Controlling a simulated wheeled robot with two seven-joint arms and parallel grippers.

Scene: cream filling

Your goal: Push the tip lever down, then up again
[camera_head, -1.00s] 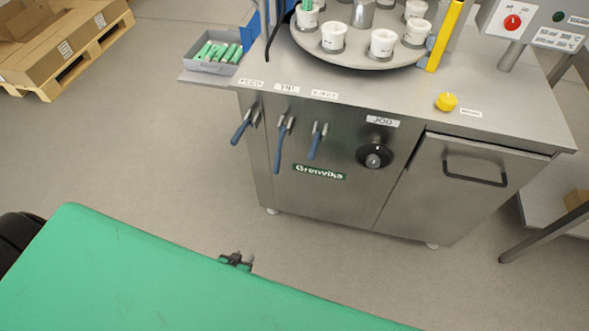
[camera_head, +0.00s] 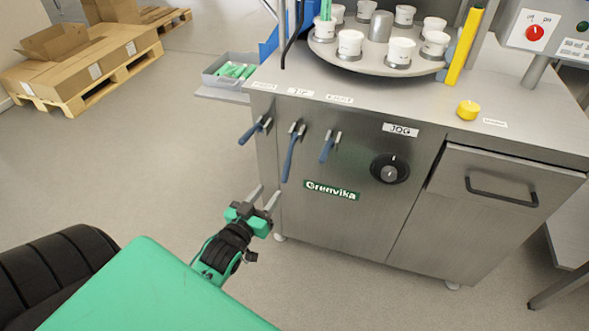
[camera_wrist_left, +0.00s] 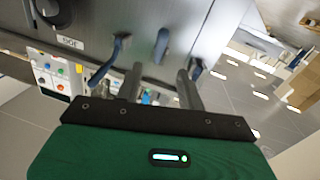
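The tip lever (camera_head: 291,155), with a blue handle hanging down, is the middle of three levers on the front of the steel machine cabinet. Its short label is hard to read. Similar levers hang to its left (camera_head: 255,131) and right (camera_head: 328,147). My left gripper (camera_head: 266,197) is open and empty, below and left of the tip lever, apart from it. In the left wrist view, the tip lever (camera_wrist_left: 161,45) appears between and beyond the spread fingers of the gripper (camera_wrist_left: 159,77). My right gripper is not in view.
A black JOG knob (camera_head: 390,170) and a door with a handle (camera_head: 503,192) are right of the levers. A turntable with white cups (camera_head: 350,43) and a yellow button (camera_head: 468,110) are on top. Boxes on a pallet (camera_head: 80,62) stand back left. The floor left of the cabinet is clear.

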